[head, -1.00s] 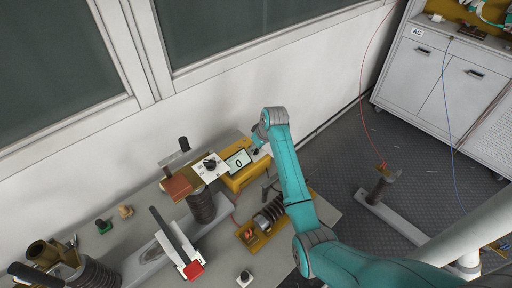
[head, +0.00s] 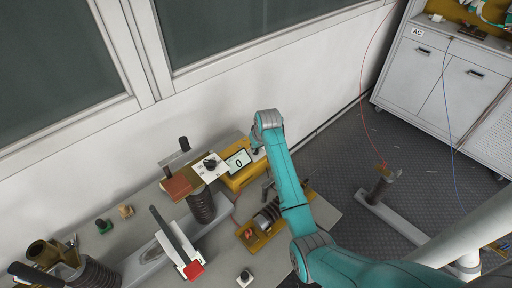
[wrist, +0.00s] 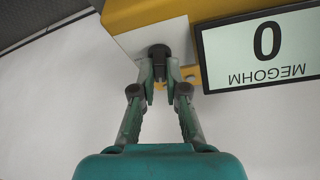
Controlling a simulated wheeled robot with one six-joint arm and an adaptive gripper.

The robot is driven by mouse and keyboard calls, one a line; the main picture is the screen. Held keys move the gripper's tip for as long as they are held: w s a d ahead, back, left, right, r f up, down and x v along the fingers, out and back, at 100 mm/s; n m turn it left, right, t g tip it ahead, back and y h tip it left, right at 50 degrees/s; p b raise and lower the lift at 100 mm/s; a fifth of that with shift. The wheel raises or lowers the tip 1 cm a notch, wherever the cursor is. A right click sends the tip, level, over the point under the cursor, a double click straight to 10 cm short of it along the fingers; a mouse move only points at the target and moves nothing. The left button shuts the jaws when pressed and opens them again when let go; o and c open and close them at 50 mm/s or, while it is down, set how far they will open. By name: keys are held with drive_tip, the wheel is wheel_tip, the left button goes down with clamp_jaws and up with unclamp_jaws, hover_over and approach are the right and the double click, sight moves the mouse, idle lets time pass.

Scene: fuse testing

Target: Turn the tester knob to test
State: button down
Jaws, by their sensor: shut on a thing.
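The yellow tester (head: 240,178) stands on the bench against the wall. Its screen (head: 238,162) reads 0, and the wrist view shows the screen (wrist: 262,48) upside down with the word MEGOHM. A dark knob (wrist: 158,51) sits on a pale square plate (wrist: 125,45) beside the screen. My gripper (wrist: 159,75) is shut on this knob, its fingertips hiding part of it. In the head view my gripper (head: 257,151) is at the right end of the tester, mostly hidden by my wrist. The way the knob points cannot be told.
A white plate with another black knob (head: 209,163) lies left of the screen. A ribbed dark insulator (head: 201,207), a lever with a red end (head: 194,270) and a yellow-based fuse holder (head: 262,228) stand in front. Small green (head: 103,226) and tan (head: 126,211) buttons are at left.

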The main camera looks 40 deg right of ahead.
drive_tip(key=m+h, duration=0.1)
drive_tip(key=m, duration=0.2)
drive_tip(key=shift+a+m+g, duration=0.15)
drive_tip(key=shift+m+g, duration=0.25)
drive_tip(key=m+h, duration=0.1)
drive_tip(key=m, duration=0.2)
drive_tip(key=shift+w+m+g, duration=0.1)
drive_tip(key=shift+m+g, duration=0.2)
drive_tip(key=shift+g, duration=0.1)
drive_tip(key=m, duration=0.2)
drive_tip(key=m+g+h, duration=0.1)
drive_tip(key=m, duration=0.1)
drive_tip(key=shift+w+g, duration=0.1)
drive_tip(key=shift+g, duration=0.2)
drive_tip(key=shift+a+m+g, duration=0.1)
drive_tip(key=shift+m+g, duration=0.4)
drive_tip(key=shift+m, duration=1.1)
drive_tip(key=c, duration=1.2)
unclamp_jaws()
drive_tip(key=shift+f, duration=0.1)
